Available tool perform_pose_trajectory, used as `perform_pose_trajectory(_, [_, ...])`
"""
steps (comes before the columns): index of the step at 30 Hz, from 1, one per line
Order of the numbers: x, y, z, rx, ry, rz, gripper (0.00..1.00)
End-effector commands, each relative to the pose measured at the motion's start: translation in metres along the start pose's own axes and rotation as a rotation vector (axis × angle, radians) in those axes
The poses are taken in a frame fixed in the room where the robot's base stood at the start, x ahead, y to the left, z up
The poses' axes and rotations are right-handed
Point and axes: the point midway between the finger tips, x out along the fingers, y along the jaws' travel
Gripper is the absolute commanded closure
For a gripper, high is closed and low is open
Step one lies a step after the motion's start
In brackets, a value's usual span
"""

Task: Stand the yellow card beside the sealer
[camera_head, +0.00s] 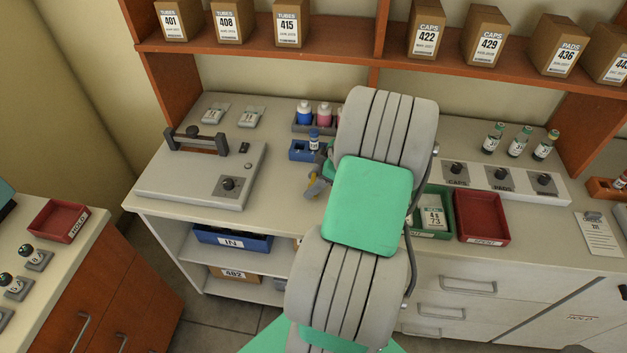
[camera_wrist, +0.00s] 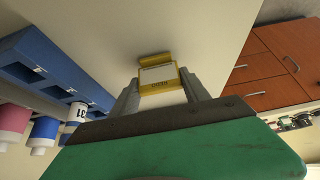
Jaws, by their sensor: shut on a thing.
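The yellow card (camera_wrist: 160,84) shows in the wrist view with a white label, between the two grey fingers of my gripper (camera_wrist: 161,92), which is shut on it. I cannot tell whether the card touches the counter.
A blue rack (camera_head: 303,151) with a vial stands just behind my gripper; bottles (camera_head: 305,113) are behind it. A green tray (camera_head: 433,214) and a red tray (camera_head: 482,216) lie to the right. Bare counter (camera_head: 277,190) lies between sealer and gripper.

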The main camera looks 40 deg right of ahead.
Motion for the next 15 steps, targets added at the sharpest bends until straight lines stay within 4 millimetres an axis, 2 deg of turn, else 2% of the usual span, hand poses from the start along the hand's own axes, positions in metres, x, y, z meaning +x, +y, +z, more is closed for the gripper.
perform_pose_trajectory(4, [0.0045, -0.0002, 0.0026, 0.000, 0.000, 0.000, 0.85])
perform_pose_trajectory(5, [0.0028, -0.0002, 0.0017, 0.000, 0.000, 0.000, 0.44])
perform_pose_trajectory(12, [0.0023, -0.0003, 0.0014, 0.000, 0.000, -0.001, 0.24])
perform_pose_trajectory(15, [0.0023, -0.0003, 0.0014, 0.000, 0.000, -0.001, 0.24])
